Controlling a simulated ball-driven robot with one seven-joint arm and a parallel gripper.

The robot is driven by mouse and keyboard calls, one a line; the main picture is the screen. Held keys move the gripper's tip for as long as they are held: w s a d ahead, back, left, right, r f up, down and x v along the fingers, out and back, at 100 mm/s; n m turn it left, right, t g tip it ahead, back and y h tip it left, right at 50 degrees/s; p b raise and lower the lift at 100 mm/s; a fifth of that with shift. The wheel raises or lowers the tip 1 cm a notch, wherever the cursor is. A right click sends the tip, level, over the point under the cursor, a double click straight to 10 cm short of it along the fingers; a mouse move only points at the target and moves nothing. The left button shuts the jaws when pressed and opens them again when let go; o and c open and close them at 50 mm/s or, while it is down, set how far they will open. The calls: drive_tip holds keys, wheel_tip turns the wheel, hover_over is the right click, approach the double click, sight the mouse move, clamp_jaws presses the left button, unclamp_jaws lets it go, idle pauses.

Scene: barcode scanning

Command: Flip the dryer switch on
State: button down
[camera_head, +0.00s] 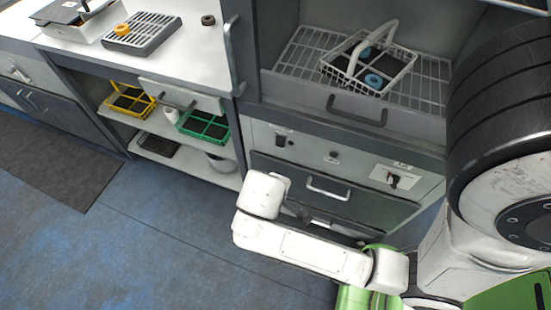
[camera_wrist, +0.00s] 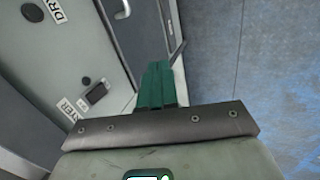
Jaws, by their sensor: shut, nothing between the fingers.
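The dryer cabinet has a grey front panel (camera_head: 360,165) below its open bay. A dark rocker switch (camera_head: 281,140) sits at the panel's left end; in the wrist view the dark rocker (camera_wrist: 97,93) is beside a label partly reading "WER". I cannot tell which way it is flipped. A small round dark fitting (camera_head: 333,155) is right of it; in the wrist view this fitting (camera_wrist: 33,12) is by a label starting "DRY". My gripper (camera_wrist: 157,72) has green fingers shut and empty, right of the rocker and apart from it. In the head view my arm mostly hides the gripper.
A dark knob (camera_head: 393,181) is at the panel's right. Drawer handles (camera_head: 328,190) stick out below the panel. A wire basket (camera_head: 368,65) stands on the rack above. A shelf with a green crate (camera_head: 204,127) is at left. The blue floor (camera_head: 150,230) is clear.

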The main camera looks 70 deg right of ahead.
sight(279, 146)
drive_tip(key=w+d+f+h+b, duration=0.1)
drive_tip(key=w+f+h+b, duration=0.1)
drive_tip(key=w+h+b, duration=0.5)
drive_tip(key=h+b, duration=0.2)
drive_tip(key=h, duration=0.2)
drive_tip(key=shift+d+f+n+h, duration=0.3)
drive_tip(key=shift+d+f+n, duration=0.05)
drive_tip(key=shift+d+n, duration=0.05)
drive_tip(key=shift+s, duration=0.1)
drive_tip(key=d, duration=0.4)
drive_tip(key=d+f, duration=0.1)
drive_tip(key=d, duration=0.4)
drive_tip(key=d+f, duration=0.1)
drive_tip(key=d, duration=0.4)
drive_tip(key=shift+s, duration=0.4)
